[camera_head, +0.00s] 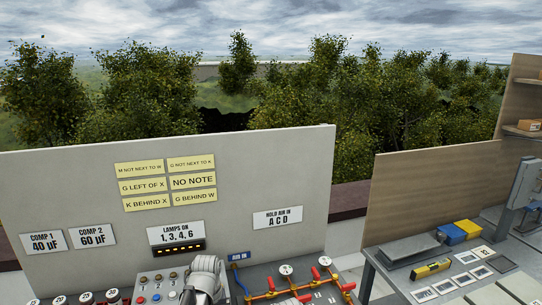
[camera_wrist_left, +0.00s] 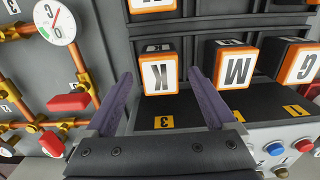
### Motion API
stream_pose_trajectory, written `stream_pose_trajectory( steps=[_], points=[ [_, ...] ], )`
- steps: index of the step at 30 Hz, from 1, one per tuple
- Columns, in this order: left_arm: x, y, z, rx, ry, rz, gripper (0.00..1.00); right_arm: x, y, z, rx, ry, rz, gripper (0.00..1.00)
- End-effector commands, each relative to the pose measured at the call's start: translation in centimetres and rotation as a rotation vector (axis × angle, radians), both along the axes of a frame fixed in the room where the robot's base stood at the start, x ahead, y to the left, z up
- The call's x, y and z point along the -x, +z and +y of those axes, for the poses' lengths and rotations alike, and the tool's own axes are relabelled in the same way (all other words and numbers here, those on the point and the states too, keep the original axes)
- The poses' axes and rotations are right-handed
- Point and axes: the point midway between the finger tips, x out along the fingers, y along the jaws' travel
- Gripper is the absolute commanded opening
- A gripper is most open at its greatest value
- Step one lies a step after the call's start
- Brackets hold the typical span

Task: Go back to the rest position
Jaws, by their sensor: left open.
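My left gripper (camera_wrist_left: 160,78) is open in the left wrist view, its two purple fingers spread apart. Nothing is clasped between them. A black block with an orange-framed K face (camera_wrist_left: 159,75) shows beyond and between the fingertips, above a yellow label 3 (camera_wrist_left: 163,122). Whether the fingers touch it I cannot tell. A similar M block (camera_wrist_left: 235,70) stands to its right. A grey part of my left arm (camera_head: 205,275) shows at the bottom of the head view; the fingertips are not visible there. My right gripper is in neither view.
A G block (camera_wrist_left: 303,66) and coloured buttons (camera_wrist_left: 274,149) lie right in the wrist view; copper pipes with a gauge (camera_wrist_left: 55,22) and red handles stand left. An upright panel with notes (camera_head: 280,165) rises behind the bench. A second bench (camera_head: 385,280) is at right.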

Motion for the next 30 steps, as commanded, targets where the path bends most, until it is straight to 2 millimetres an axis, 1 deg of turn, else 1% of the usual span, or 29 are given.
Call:
stream_pose_trajectory(
  steps=[1, 3, 9, 22, 26, 30],
  points=[
    [0.0, -1.3, 0.0, 0.000, 0.000, 0.000, 0.89, 0.0, -1.3, 0.0, 0.000, 0.000, 0.000, 0.89],
    [0.0, -1.9, 0.0, 0.000, 0.000, 0.000, 0.89, 0.0, -1.9, 0.0, 0.000, 0.000, 0.000, 0.89],
    [0.0, -2.5, 0.0, 0.000, 0.000, 0.000, 0.89, 0.0, -2.5, 0.0, 0.000, 0.000, 0.000, 0.89],
    [0.0, -2.1, 0.0, 0.000, 0.000, 0.000, 0.89, 0.0, -2.1, 0.0, 0.000, 0.000, 0.000, 0.89],
    [0.0, -1.4, 0.0, 0.000, 0.000, 0.000, 0.89, 0.0, -1.4, 0.0, 0.000, 0.000, 0.000, 0.89],
    [0.0, -0.2, 0.0, 0.000, 0.000, 0.000, 0.89, 0.0, -0.2, 0.0, 0.000, 0.000, 0.000, 0.89]
  ],
)
